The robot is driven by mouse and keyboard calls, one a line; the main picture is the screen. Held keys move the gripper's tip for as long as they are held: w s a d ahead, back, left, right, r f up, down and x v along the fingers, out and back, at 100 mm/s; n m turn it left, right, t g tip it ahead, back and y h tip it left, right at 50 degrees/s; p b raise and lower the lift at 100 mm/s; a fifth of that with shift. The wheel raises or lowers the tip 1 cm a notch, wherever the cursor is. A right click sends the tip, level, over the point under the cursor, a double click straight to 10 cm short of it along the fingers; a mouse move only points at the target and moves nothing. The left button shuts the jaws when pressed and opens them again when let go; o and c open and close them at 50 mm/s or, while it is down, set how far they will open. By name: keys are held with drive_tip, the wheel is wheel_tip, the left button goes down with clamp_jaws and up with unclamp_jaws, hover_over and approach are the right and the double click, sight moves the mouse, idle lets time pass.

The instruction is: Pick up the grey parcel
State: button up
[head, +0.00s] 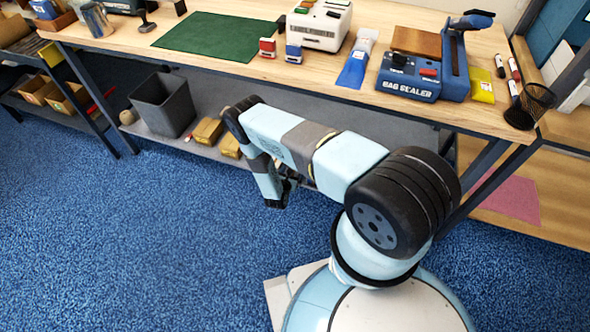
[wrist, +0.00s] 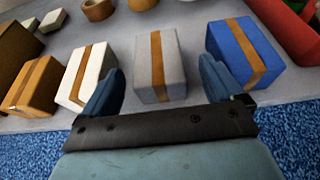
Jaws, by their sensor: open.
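The grey parcel (wrist: 171,75), a box with a brown tape band down its middle, sits on a grey shelf in the wrist view. My gripper (wrist: 162,90) is open, with one blue finger to the left of the parcel and one to its right. The fingers look apart from the parcel, and it appears centred between them. In the head view my gripper (head: 278,192) is low in front of the bench's lower shelf, and I cannot make out the grey parcel there.
A white parcel (wrist: 88,72) stands close left of the grey one, and a blue parcel (wrist: 244,52) close right. A brown parcel (wrist: 35,86) is further left, and a red bin (wrist: 290,30) is at the right. Rolls (wrist: 98,9) lie behind. The workbench top (head: 330,80) overhangs the lower shelf.

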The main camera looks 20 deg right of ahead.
drive_tip(key=shift+x, duration=2.75)
drive_tip(key=shift+a+f, duration=0.1)
drive_tip(key=shift+a, duration=0.05)
drive_tip(key=c, duration=1.2)
